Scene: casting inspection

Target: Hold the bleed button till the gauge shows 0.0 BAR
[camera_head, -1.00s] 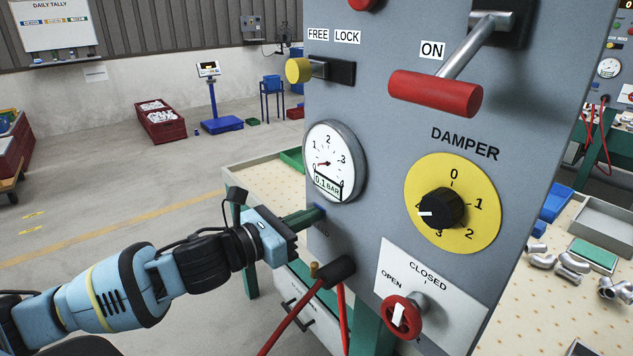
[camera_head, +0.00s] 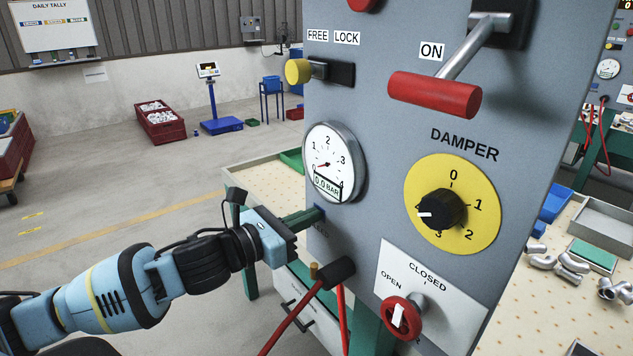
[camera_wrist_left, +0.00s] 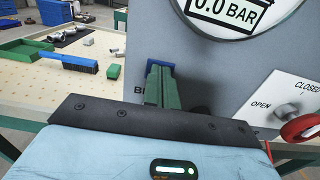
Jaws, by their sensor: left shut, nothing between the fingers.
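The round white gauge (camera_head: 330,163) is on the grey panel, and its display reads 0.0 BAR. The display also reads 0.0 BAR in the left wrist view (camera_wrist_left: 228,12). My left gripper (camera_head: 318,213) is shut, its green fingers pointing at the panel just below the gauge. The fingertips (camera_wrist_left: 160,72) meet the blue bleed button (camera_wrist_left: 163,66), which shows only as a blue edge around them. The label beside it is mostly covered by the fingers. My right gripper is not in view.
Above are a yellow knob (camera_head: 298,71) and a red-handled lever (camera_head: 435,95). To the right are the damper dial (camera_head: 470,215) and a red valve knob (camera_head: 400,316). A hose fitting (camera_head: 336,272) juts out just below my gripper.

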